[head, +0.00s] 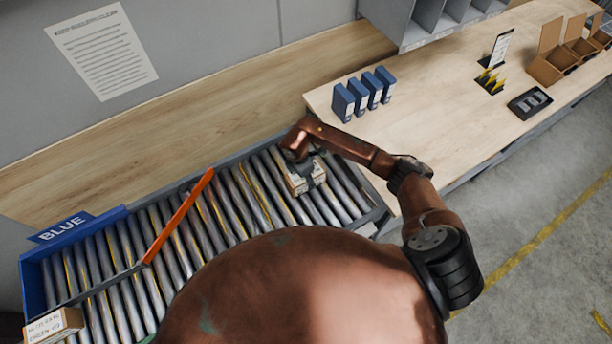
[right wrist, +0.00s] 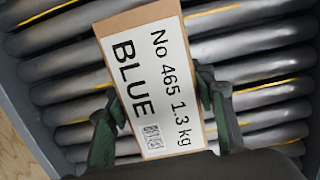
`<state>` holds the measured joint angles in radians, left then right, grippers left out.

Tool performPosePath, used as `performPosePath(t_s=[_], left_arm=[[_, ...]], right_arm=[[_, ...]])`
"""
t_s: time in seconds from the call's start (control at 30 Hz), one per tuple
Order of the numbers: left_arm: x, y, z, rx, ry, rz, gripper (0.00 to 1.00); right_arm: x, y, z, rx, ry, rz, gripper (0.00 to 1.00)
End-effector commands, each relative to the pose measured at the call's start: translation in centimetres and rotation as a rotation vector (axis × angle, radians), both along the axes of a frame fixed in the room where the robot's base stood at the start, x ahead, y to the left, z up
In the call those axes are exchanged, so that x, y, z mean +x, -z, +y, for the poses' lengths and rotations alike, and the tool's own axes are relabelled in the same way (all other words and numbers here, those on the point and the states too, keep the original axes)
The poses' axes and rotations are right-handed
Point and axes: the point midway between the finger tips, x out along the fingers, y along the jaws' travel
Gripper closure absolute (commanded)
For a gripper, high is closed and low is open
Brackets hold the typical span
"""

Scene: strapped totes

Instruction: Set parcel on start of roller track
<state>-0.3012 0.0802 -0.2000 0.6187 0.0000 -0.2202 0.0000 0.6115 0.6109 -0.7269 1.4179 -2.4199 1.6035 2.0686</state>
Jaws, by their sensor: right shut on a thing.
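The parcel (right wrist: 155,80) is a small cardboard box with a white label reading "No 465 1.3 kg BLUE". In the head view the parcel (head: 303,182) is at the right end of the roller track (head: 240,190), partly hidden by my right arm. My right gripper (right wrist: 160,105) has a finger on each side of the parcel and is shut on it. In the head view my right gripper (head: 308,178) is over the rollers. I cannot tell whether the parcel touches the rollers. My left gripper is not in view.
An orange bar (head: 178,215) crosses the track. A blue-walled end with a "BLUE" sign (head: 62,227) is at the far left, near another box (head: 54,326) labelled green. A wooden bench (head: 430,110) with blue binders (head: 364,94) adjoins the track's right end.

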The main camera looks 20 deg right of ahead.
Motion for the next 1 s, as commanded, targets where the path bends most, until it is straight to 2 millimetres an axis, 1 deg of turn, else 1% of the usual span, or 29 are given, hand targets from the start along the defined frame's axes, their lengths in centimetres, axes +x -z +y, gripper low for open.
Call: performPosePath(t_s=[0.03,0.07,0.2,0.3,0.53,0.67,0.77,0.87,1.0], left_arm=[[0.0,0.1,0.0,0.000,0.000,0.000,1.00],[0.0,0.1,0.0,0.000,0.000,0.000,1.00],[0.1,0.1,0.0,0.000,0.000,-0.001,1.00],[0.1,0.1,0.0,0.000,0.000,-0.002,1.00],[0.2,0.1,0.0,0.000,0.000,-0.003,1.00],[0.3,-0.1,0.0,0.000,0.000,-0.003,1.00],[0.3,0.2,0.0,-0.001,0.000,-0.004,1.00],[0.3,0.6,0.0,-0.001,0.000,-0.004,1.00],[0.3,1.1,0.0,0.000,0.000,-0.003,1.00]], right_arm=[[0.2,0.0,0.1,0.002,-0.001,-0.004,1.00],[0.0,0.2,0.0,0.000,0.000,0.000,0.49],[0.0,0.1,0.0,0.000,0.000,0.000,0.39],[0.0,0.1,0.0,0.000,0.000,0.000,0.32],[0.0,0.1,0.0,0.000,0.000,0.000,0.32],[0.1,-0.4,0.0,0.000,0.000,-0.001,0.32],[0.1,-1.6,0.2,0.001,0.000,-0.003,0.32],[0.1,-3.5,0.5,0.000,-0.003,-0.005,0.32],[0.0,-6.5,0.9,0.000,-0.003,-0.004,0.32]])
